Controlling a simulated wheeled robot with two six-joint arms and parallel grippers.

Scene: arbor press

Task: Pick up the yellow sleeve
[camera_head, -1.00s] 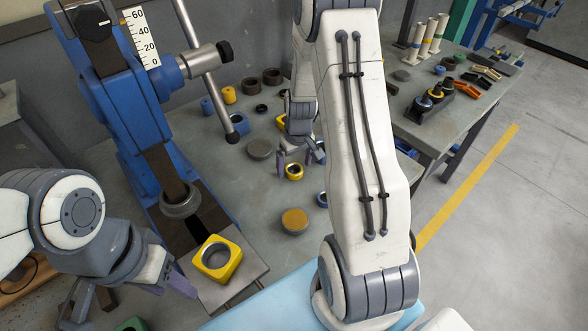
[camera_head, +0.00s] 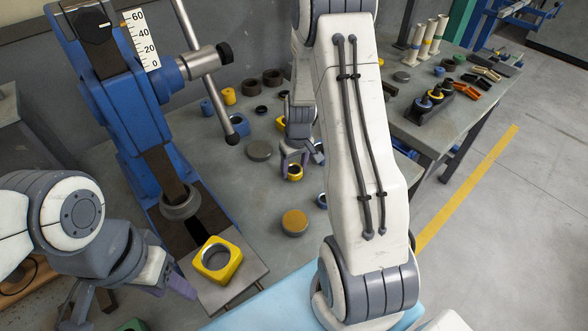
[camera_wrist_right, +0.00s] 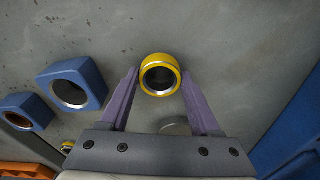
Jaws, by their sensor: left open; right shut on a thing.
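The yellow sleeve (camera_head: 295,173) is a short ring with a bright metal bore, on or just above the grey table beyond my right arm. In the right wrist view the sleeve (camera_wrist_right: 160,75) sits between the purple fingertips. My right gripper (camera_head: 294,163) is shut on it, and the wrist view shows the gripper (camera_wrist_right: 160,88) with a finger on each side. Any gap beneath the sleeve cannot be told. My left gripper (camera_head: 130,298) is open and empty at the lower left, beside the press.
A blue arbor press (camera_head: 140,110) stands at left, with a yellow square block (camera_head: 217,260) on its base. A yellow-topped disc (camera_head: 294,221), a grey disc (camera_head: 259,150) and blue square blocks (camera_wrist_right: 72,82) lie near the sleeve. A side table (camera_head: 440,125) holds several small parts.

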